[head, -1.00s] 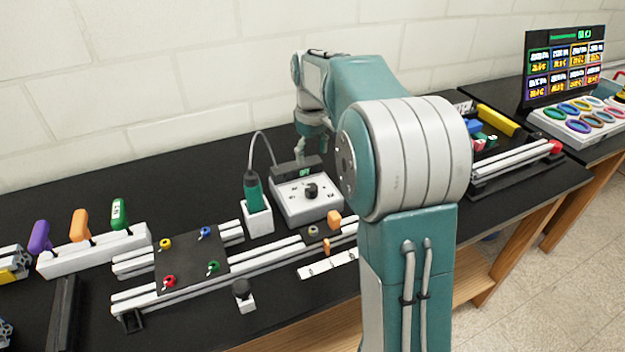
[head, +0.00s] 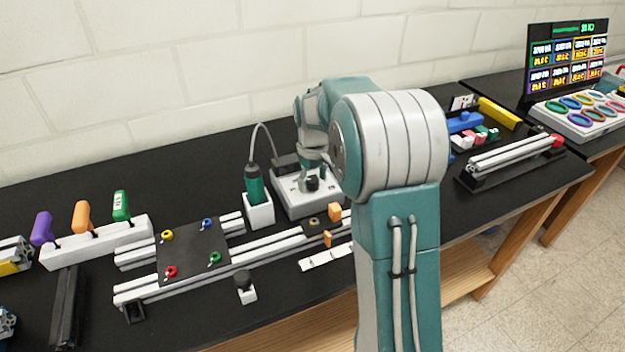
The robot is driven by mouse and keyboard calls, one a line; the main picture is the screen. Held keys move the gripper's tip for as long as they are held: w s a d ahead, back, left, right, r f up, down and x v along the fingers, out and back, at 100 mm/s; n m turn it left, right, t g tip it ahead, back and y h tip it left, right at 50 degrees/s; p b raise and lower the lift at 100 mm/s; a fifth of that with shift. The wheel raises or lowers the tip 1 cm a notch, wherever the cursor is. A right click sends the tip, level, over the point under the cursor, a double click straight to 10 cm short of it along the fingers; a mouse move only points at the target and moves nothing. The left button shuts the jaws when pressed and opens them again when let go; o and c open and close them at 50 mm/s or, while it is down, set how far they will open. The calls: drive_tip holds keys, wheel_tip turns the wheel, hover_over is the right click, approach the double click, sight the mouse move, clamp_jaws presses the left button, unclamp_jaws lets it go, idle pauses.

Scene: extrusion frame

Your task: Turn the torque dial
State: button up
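The torque dial (head: 312,184) is a small black knob on top of a white control box (head: 290,207). A dark display block stands at the back of the box, partly hidden by my arm. My gripper (head: 318,171) points down just above and behind the dial, close to it. I cannot tell whether the fingers touch the dial. The fingers are small and partly hidden, so I cannot tell whether they are open or shut.
A green screwdriver (head: 254,183) stands in a white holder (head: 259,213) left of the box, its cable looping behind. Aluminium rails with a dark plate (head: 192,252) lie in front left. Coloured handles stand far left. A lit screen (head: 567,60) stands far right.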

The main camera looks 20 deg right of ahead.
sight(312, 179)
clamp_jaws()
drive_tip(key=shift+s+f+m, duration=0.1)
drive_tip(key=shift+m, duration=3.2)
drive_tip(key=shift+o, duration=0.6)
unclamp_jaws()
wheel_tip(312, 179, up, 12)
